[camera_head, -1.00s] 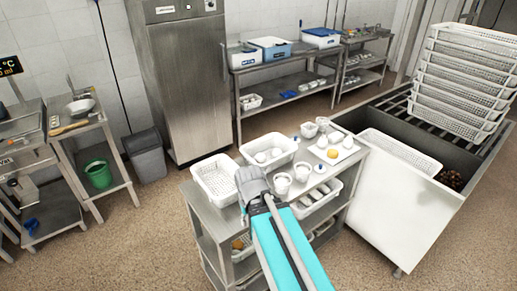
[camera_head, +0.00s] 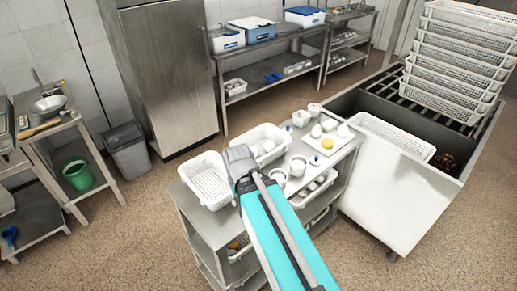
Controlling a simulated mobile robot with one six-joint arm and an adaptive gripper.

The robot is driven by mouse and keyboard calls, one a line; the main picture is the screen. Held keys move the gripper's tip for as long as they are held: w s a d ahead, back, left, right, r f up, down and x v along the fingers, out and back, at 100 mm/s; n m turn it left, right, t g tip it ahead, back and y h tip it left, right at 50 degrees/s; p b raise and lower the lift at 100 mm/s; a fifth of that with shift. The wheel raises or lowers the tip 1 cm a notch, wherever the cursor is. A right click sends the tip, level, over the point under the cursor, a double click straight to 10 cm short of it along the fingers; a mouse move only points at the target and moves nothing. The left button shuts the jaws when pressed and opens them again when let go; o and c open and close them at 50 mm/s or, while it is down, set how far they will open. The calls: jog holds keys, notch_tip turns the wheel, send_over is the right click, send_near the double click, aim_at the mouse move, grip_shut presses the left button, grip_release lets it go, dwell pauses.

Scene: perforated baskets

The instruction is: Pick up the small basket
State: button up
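A small white perforated basket (camera_head: 207,183) stands upright at the left end of the steel cart's top; it looks empty. A second white basket (camera_head: 262,136) with pale round items stands behind and to its right. My gripper (camera_head: 239,158), a grey end on my teal arm, shows over the cart top between these two baskets. It overlaps the right side of the empty basket in the picture, and I cannot tell whether it touches it. Its fingers are hidden, so open or shut does not show.
Cups (camera_head: 298,165) and a tray with eggs and a yellow item (camera_head: 327,146) fill the cart's right side. A green bucket (camera_head: 77,174) stands left. The floor in front is clear.

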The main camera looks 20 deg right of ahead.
jog(key=shift+d, duration=0.1)
jog(key=m+t+h+p, duration=0.2)
jog(key=m+t+h, duration=0.15)
jog(key=m, duration=1.05)
send_near(273, 153)
jog(key=shift+w+r+g, duration=0.25)
jog(key=shift+w+r, duration=0.35)
jog(key=shift+r, duration=0.2)
jog(key=shift+f, duration=0.1)
jog(key=b+x, duration=0.8)
jog(key=shift+w+f, duration=0.1)
jog(key=shift+f, duration=0.05)
jog(key=shift+b+x, duration=2.35)
jog(key=shift+x, duration=0.3)
jog(key=shift+w, duration=0.1)
